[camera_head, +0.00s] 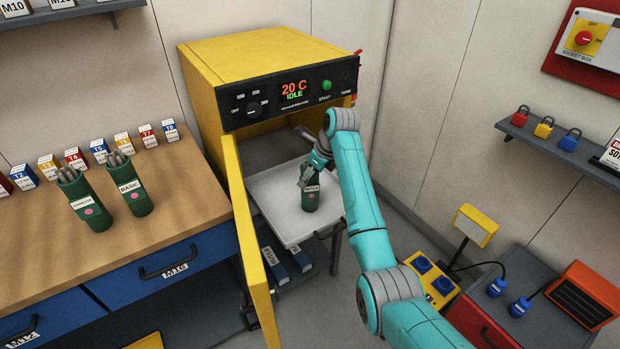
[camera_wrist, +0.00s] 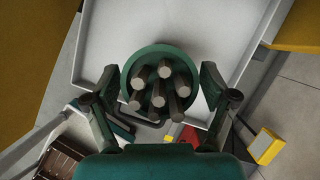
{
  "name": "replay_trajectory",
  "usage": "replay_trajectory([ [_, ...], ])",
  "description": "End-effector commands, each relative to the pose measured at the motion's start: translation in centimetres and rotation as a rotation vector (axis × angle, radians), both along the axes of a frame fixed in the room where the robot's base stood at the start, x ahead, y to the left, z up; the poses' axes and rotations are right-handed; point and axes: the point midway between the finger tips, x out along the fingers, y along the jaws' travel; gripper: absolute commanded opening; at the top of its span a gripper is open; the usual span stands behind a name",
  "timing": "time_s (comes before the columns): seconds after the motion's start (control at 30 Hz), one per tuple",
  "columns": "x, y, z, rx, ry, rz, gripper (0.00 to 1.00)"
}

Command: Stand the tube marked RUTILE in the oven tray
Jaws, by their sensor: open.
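A green tube (camera_head: 311,200) with a white label stands upright on the pulled-out oven tray (camera_head: 277,195). The label is small and partly hidden, but seems to read RUTILE. In the wrist view the tube (camera_wrist: 129,78) shows from above with several grey rods in it, over the pale tray (camera_wrist: 105,40). My gripper (camera_head: 308,172) is open at the tube's top, one finger on each side. In the wrist view the gripper (camera_wrist: 158,82) shows gaps between its fingers and the tube. The yellow oven (camera_head: 205,75) has its door open and its display reads 20 C IDLE.
Two more green tubes with rods, one marked BASIC (camera_head: 133,187) and one with a hard-to-read label (camera_head: 85,203), stand on the wooden bench (camera_head: 170,205). The open oven door (camera_head: 250,240) stands left of the tray. Blue boxes (camera_head: 275,266) lie on a shelf beneath.

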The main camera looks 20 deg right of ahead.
Motion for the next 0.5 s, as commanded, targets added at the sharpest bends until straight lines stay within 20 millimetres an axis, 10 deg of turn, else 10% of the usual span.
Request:
replay_trajectory([
  [0.5,-2.7,-2.3,8.6,0.0,-0.001,0.0,0.84],
])
